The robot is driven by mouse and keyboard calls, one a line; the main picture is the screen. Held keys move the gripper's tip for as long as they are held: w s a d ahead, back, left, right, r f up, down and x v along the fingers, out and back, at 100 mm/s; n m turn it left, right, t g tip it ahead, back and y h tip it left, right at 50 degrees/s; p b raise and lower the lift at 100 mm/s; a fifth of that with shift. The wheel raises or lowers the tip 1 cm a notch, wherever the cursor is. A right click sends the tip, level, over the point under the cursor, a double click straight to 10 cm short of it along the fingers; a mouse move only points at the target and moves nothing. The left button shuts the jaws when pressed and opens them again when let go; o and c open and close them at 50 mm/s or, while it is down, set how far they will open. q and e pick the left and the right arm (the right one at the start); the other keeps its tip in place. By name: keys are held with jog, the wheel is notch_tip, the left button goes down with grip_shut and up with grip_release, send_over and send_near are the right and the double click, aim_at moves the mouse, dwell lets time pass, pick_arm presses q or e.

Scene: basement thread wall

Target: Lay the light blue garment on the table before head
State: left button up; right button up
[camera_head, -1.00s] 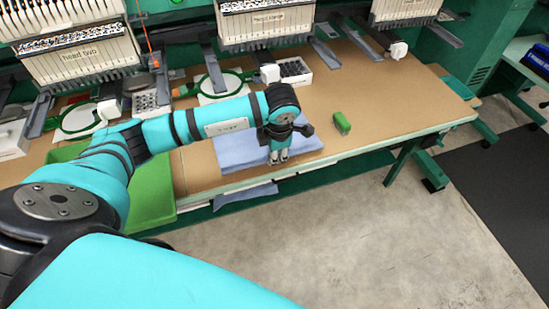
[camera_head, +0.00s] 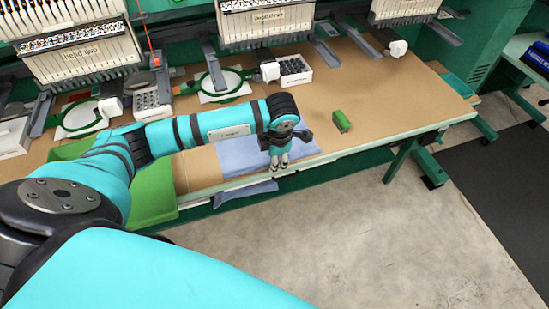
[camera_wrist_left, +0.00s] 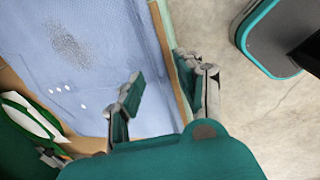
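The light blue garment (camera_head: 240,157) lies flat on the table (camera_head: 385,100), below the machine head labelled "head three" (camera_head: 268,18). A light blue part (camera_head: 250,192) hangs below the table's front edge. In the left wrist view the garment (camera_wrist_left: 95,50) shows a dark speckled patch and several small white spots. My left gripper (camera_head: 279,167) is at the table's front edge, over the garment's near right part. In the wrist view its fingers (camera_wrist_left: 165,85) are apart, one over the cloth and one past the edge, with nothing visibly gripped. My right gripper is not in view.
A green block-like object (camera_head: 341,121) stands to the right. Hoops (camera_head: 222,84) and a white box of dark pieces (camera_head: 294,70) are behind.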

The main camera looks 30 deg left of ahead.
pick_arm(q)
notch_tip(320, 180, up, 11)
jog(key=s+d+b, duration=0.1)
jog(key=b, duration=0.1)
jog(key=shift+s+d, duration=0.2)
jog(key=shift+d, duration=0.15)
dwell(0.9)
